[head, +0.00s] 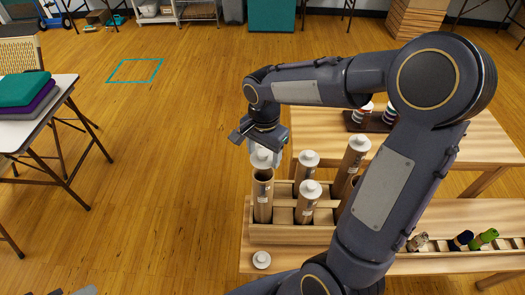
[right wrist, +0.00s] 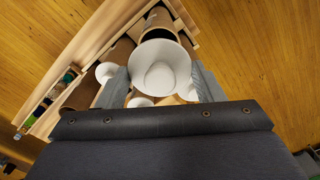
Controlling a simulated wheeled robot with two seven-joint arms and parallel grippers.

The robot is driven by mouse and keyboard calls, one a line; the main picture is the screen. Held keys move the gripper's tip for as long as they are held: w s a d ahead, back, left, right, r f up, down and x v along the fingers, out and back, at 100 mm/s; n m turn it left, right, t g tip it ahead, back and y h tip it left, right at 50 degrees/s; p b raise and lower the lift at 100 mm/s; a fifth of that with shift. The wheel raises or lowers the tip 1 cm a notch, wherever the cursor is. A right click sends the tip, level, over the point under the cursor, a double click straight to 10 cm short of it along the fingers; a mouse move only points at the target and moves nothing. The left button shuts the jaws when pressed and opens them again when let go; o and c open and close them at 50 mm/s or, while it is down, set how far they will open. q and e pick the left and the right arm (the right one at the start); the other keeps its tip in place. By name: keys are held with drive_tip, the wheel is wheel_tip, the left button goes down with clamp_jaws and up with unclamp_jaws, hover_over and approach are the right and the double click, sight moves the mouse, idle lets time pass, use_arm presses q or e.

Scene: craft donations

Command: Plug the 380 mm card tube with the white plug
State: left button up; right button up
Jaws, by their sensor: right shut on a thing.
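My right gripper (head: 263,150) is shut on a white plug (head: 262,159), which also shows between the fingers in the right wrist view (right wrist: 160,75). The plug is just above an open brown card tube (head: 263,203) at the rack's left end; a small gap shows the tube's dark mouth. In the right wrist view this tube's mouth (right wrist: 160,22) lies beyond the plug. Tube labels are too small to read, so I cannot tell lengths. A second white plug (head: 261,260) lies on the table in front. My left gripper is not in view.
A wooden rack (head: 287,235) holds several upright tubes, some with white caps (head: 310,189); one (head: 357,146) stands taller at the back right. My right arm hides part of the rack. Small spools (head: 484,238) lie in a tray at the right. Floor left of the table is clear.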

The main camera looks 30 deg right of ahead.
sight(264, 152)
drive_tip(key=shift+f+b, duration=1.85)
drive_tip(key=shift+f, duration=0.85)
drive_tip(key=shift+f+b, duration=0.65)
drive_tip(key=o, duration=0.7)
drive_tip(key=shift+c, duration=0.2)
drive_tip(key=shift+r, duration=0.15)
drive_tip(key=shift+r+p, duration=4.4)
drive_tip(key=shift+r, duration=1.1)
